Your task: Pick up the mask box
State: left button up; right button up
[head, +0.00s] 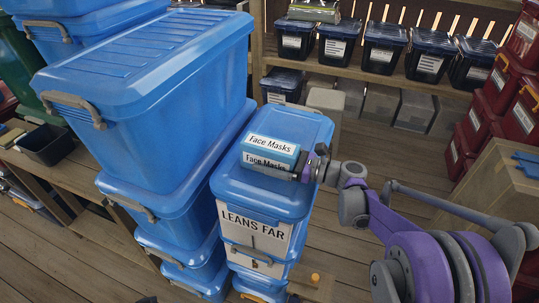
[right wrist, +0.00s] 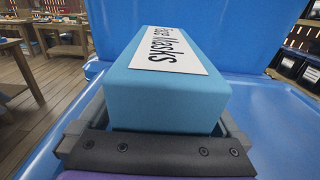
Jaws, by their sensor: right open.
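The mask box (head: 268,155) is light blue with a white "Face Masks" label. It lies on the lid of a blue bin labelled "LEANS FAR" (head: 259,197). My right gripper (head: 308,167) is at the box's right end in the head view. In the right wrist view, the near end of the mask box (right wrist: 170,92) sits between the open fingers of my right gripper (right wrist: 160,118). One finger is on each side of the box; I cannot tell whether they touch it. My left gripper is not in view.
A taller stack of blue bins (head: 160,80) stands close to the left of the box. Shelves with dark lidded bins (head: 384,48) are at the back. Red cases (head: 490,110) stand at the right. Wooden floor (head: 395,150) is open between them.

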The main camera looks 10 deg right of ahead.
jog(key=c, duration=1.6)
